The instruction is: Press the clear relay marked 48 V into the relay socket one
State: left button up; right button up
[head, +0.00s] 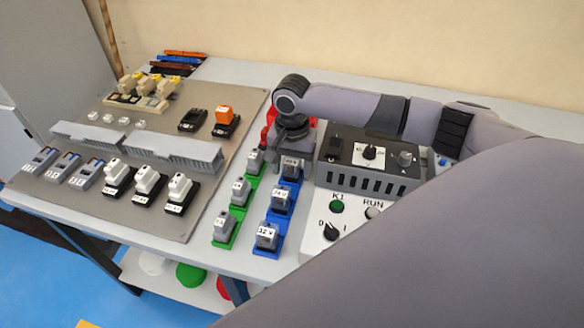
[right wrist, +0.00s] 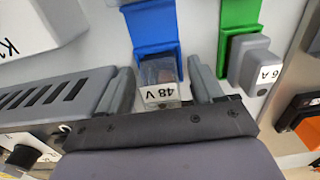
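The clear relay marked 48 V (right wrist: 160,82) stands in a blue holder (right wrist: 152,32), its label upside down in the right wrist view. In the head view the relay (head: 291,167) is in the rearmost blue holder. My right gripper (right wrist: 164,72) is open, with one finger on each side of the relay and a visible gap on both sides. In the head view the right gripper (head: 290,142) is just behind the relay, its fingers partly hidden. A black socket (head: 193,120) on the grey panel looks empty; its marking is unreadable. My left gripper is not in view.
Relays marked 24 V (head: 280,196) and 32 V (head: 267,236) stand in front in blue holders. Green holders (head: 223,239) with grey parts run alongside. A control box (head: 366,163) is close right. An orange relay (head: 223,114) sits on the grey panel (head: 92,216).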

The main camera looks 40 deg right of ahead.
aim_at(292, 161)
jog(key=c, duration=0.9)
jog(key=shift+r, duration=0.15)
notch_tip(292, 161, up, 20)
jog(key=p, duration=0.1)
